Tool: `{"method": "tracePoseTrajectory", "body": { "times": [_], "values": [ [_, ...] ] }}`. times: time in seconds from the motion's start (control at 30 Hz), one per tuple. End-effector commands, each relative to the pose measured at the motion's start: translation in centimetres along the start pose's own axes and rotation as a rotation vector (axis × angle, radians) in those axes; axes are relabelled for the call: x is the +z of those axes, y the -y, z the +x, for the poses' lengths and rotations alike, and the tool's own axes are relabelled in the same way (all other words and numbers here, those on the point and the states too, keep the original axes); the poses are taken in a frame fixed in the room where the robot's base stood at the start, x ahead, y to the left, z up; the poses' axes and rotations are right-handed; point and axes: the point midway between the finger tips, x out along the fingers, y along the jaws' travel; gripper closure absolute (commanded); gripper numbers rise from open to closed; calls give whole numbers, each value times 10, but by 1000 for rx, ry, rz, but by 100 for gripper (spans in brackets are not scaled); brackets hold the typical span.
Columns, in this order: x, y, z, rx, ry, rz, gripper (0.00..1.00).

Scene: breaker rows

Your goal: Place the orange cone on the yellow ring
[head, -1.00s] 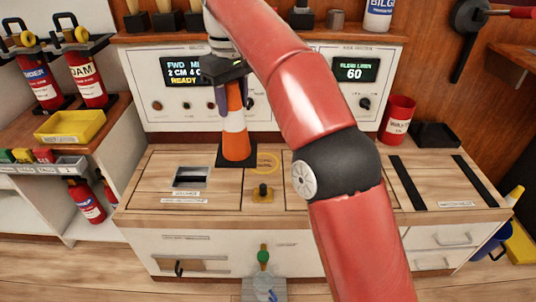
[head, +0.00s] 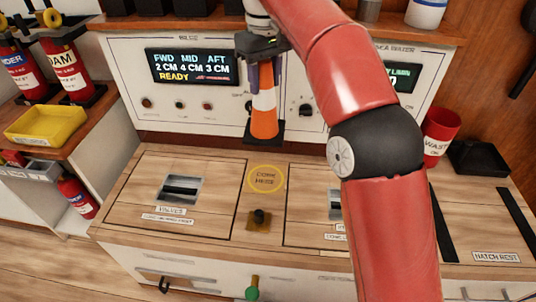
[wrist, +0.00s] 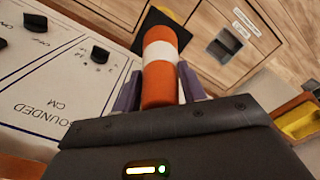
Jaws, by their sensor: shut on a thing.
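The orange cone (head: 264,117), with a white band and a dark square base, hangs upright from my gripper (head: 262,72). In the wrist view the cone (wrist: 159,84) sits between my gripper's two purple fingers (wrist: 160,90), which are shut on its upper part. The yellow ring (head: 266,179) is a flat circle on the wooden counter, with lettering inside it. In the head view the cone's base appears above and behind the ring, in front of the white panel, apart from the ring. The ring does not show clearly in the wrist view.
A small black knob on a brass plate (head: 259,218) stands just in front of the ring. The white panel with a display (head: 192,67) rises behind. A recessed slot (head: 181,189) lies left. A red cup (head: 440,135) and black tray (head: 479,158) are at right.

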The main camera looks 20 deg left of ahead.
Motion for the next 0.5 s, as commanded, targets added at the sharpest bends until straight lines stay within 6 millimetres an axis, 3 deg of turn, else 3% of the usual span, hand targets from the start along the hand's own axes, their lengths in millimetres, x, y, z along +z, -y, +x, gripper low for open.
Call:
{"method": "tracePoseTrajectory", "body": {
  "times": [0.03,0.3,0.5],
  "values": [
    [1,0,22,0,3,1,100],
    [2,0,93,-1,3,1,100],
    [1,0,124,-1,0,0,100]
  ]
}}
